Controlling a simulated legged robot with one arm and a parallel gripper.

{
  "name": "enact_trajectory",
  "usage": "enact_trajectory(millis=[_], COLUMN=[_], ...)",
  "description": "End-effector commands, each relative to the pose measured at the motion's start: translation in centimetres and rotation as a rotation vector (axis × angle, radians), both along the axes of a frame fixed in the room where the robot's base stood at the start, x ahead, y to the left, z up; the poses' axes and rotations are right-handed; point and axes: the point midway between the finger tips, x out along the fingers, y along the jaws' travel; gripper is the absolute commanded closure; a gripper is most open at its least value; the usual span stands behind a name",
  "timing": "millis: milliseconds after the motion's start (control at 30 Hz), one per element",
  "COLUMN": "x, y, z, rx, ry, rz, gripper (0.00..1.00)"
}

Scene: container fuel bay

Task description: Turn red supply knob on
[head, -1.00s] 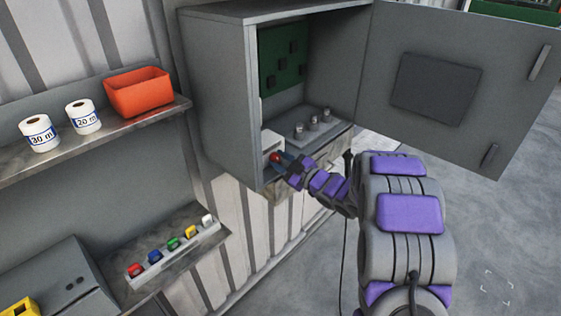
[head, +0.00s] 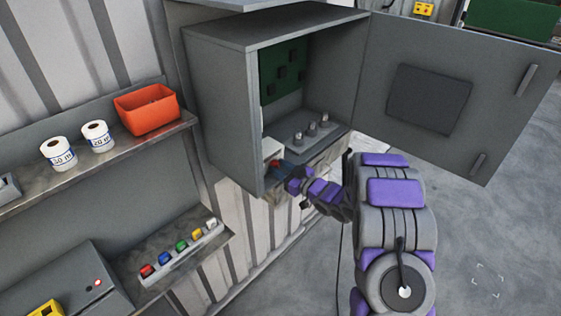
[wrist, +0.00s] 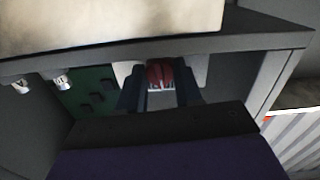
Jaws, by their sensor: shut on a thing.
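The red supply knob (wrist: 160,73) is on a white block inside the open grey wall cabinet (head: 221,110). My gripper (wrist: 158,82) has one dark finger on each side of the knob and is shut on it. In the head view the red knob (head: 275,165) shows only as a small red patch at the cabinet's lower left. My gripper (head: 288,172) reaches it there from the right and hides part of it. The knob's pointer or marking is too small to read.
The cabinet door (head: 450,95) stands wide open at right. Several small grey fittings (head: 311,130) stand inside the cabinet. Shelves at left hold an orange bin (head: 148,110), two label rolls (head: 58,154) and a row of coloured buttons (head: 182,246).

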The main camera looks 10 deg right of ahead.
Motion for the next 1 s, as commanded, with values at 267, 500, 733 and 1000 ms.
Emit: enact_trajectory(millis=[267, 500, 733, 1000], x=[0.11, 0.15, 0.17, 0.1], y=[-0.14, -0.17, -0.19, -0.13], z=[0.24, 0.18, 0.19, 0.1], rx=[0.071, 0.083, 0.084, 0.083], ry=[0.048, 0.055, 0.055, 0.056], rz=[-0.003, -0.004, -0.004, -0.003], gripper=[0.96, 0.96, 0.65, 0.55])
